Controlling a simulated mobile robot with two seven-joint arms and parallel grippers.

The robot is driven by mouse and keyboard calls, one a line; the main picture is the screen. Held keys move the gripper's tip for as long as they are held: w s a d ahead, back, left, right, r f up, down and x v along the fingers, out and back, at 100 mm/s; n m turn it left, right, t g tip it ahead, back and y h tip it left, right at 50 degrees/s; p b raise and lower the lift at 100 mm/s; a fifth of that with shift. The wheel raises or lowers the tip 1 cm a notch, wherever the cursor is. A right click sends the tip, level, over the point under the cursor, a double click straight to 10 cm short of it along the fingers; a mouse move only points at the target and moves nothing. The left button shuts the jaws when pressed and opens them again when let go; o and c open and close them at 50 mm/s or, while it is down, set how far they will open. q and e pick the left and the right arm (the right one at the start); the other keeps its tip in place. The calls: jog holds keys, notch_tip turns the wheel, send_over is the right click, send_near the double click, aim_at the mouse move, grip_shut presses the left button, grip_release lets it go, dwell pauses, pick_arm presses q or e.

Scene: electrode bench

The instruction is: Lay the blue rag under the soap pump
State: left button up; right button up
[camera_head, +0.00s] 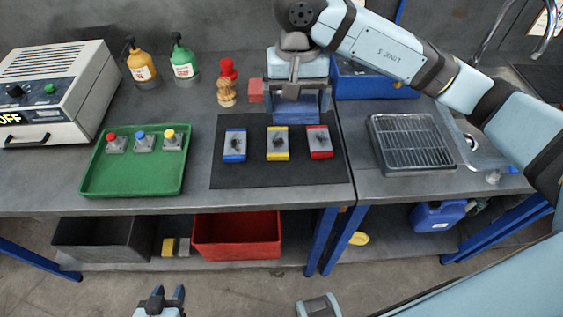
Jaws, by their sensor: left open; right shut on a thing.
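My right gripper (296,88) reaches in from the right over the back of the bench and is shut on the blue rag (295,112). The rag shows below the fingers, just behind the dark mat; I cannot tell whether it touches the bench. Two pump bottles stand upright at the back left: an amber one (142,66) and a green one (184,62). Their labels are too small to read, so I cannot tell which is the soap pump. My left gripper (162,297) is open and empty, low in front of the bench.
A green tray (130,186) with buttoned blocks sits at the left, near a white device (58,90). A red item (228,69), a wooden brush (226,93) and a red block (255,90) stand between bottles and rag. The dark mat (262,178) holds three coloured holders.

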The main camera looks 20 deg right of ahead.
jog(key=shift+s+f, duration=0.1)
jog(key=shift+f, duration=0.35)
jog(key=p, duration=0.2)
send_over(292, 174)
notch_tip(292, 174, down, 14)
jog(key=shift+r, duration=0.15)
jog(key=shift+w+f, duration=0.25)
jog(key=shift+f, duration=0.35)
notch_tip(292, 174, down, 3)
jog(key=shift+f, duration=0.55)
jog(key=shift+f, duration=0.15)
jog(key=o, duration=0.6)
